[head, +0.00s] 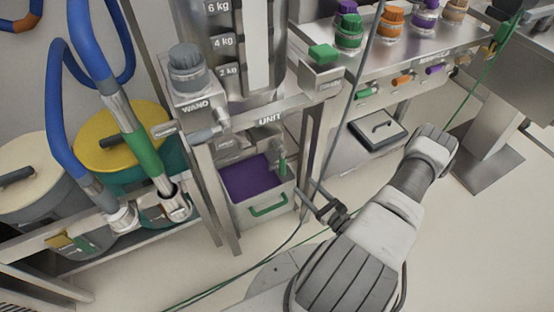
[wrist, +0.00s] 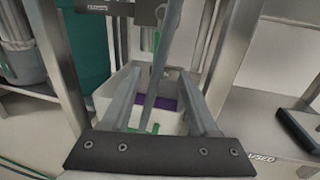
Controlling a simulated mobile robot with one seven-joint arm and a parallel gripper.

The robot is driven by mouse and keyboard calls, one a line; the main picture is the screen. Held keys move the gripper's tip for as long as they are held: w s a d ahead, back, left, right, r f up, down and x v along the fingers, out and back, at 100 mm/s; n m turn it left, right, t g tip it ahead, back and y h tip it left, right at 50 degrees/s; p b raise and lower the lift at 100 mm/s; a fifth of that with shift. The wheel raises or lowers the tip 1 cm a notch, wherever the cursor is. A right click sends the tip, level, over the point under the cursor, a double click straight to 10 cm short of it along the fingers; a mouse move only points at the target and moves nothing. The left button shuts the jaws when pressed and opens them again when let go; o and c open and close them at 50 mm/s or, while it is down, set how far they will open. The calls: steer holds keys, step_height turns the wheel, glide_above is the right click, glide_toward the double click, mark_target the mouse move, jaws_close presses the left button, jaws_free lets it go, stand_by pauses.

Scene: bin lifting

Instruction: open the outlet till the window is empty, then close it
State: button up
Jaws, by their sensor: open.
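The upright window (head: 257,45) on the unit looks pale in the part I see, with no purple showing; its top is cut off. Kilogram marks stand to its left. The outlet's green lever (head: 282,161) hangs below the UNIT label, just above a pale bin (head: 262,207) with purple contents and a green handle. The bin also shows in the wrist view (wrist: 104,97). My gripper (head: 307,193) is at the bin's right front in the head view. In the wrist view my gripper (wrist: 160,74) is open, its fingers pointing toward the bin; whether they touch anything is unclear.
A thin grey rod crosses between my fingers in the wrist view. Steel posts flank the bin. Drums with yellow (head: 122,138) and cream lids and blue hoses stand left.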

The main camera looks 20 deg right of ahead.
mark_target(283, 161)
steer(key=b+x, duration=0.3)
steer(key=x, duration=1.2)
steer(key=shift+w, duration=0.4)
steer(key=shift+a, duration=0.15)
jaws_close()
steer(key=shift+s, duration=0.1)
